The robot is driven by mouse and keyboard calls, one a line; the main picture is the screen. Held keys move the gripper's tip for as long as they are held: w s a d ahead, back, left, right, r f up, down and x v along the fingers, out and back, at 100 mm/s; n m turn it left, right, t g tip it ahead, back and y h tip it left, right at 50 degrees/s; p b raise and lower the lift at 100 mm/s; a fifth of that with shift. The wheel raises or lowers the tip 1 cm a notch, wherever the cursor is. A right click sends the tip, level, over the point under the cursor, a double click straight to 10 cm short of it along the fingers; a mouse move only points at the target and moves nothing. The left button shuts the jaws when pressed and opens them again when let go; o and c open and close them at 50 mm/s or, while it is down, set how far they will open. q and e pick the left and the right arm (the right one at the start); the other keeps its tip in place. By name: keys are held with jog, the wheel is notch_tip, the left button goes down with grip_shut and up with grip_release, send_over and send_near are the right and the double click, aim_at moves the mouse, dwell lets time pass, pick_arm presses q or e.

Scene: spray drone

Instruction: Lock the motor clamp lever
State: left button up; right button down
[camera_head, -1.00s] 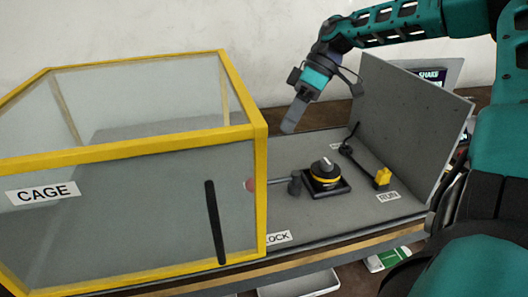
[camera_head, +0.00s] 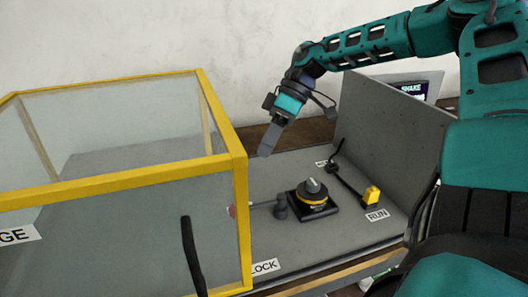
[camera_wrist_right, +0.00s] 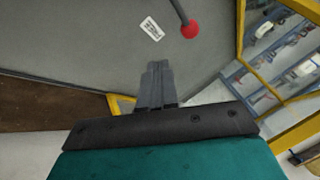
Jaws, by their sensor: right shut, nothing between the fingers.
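The motor clamp lever (camera_head: 262,204) is a thin grey rod with a red knob. It points left from its pivot beside the black and yellow motor (camera_head: 312,196), and its knob end is close to the cage's yellow corner post. In the right wrist view the red knob (camera_wrist_right: 190,29) shows beyond the fingertips, slightly right. My right gripper (camera_head: 266,150) points down, shut and empty, above and behind the lever, apart from it. Its fingers (camera_wrist_right: 158,66) are together in the wrist view. A LOCK label (camera_head: 264,267) lies in front of the lever. My left gripper is out of view.
The clear-walled cage with a yellow frame (camera_head: 243,215) stands left of the lever. A grey upright panel (camera_head: 392,135) stands right of the motor. A yellow switch (camera_head: 371,195) sits by a RUN label (camera_head: 377,215). Air above the lever is clear.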

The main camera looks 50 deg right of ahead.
aim_at(257, 206)
jog(key=b+x, duration=0.1)
jog(key=x, duration=0.6)
jog(key=shift+a+f, duration=0.15)
jog(key=shift+f, duration=0.25)
jog(key=a, duration=0.1)
jog(key=s+a, duration=0.1)
jog(key=shift+s+a+f, duration=0.1)
jog(key=shift+s+a, duration=0.1)
jog(key=shift+a, duration=0.15)
jog(key=shift+s+a+f, duration=0.1)
jog(key=shift+s+a, duration=0.05)
jog(key=shift+a, duration=0.2)
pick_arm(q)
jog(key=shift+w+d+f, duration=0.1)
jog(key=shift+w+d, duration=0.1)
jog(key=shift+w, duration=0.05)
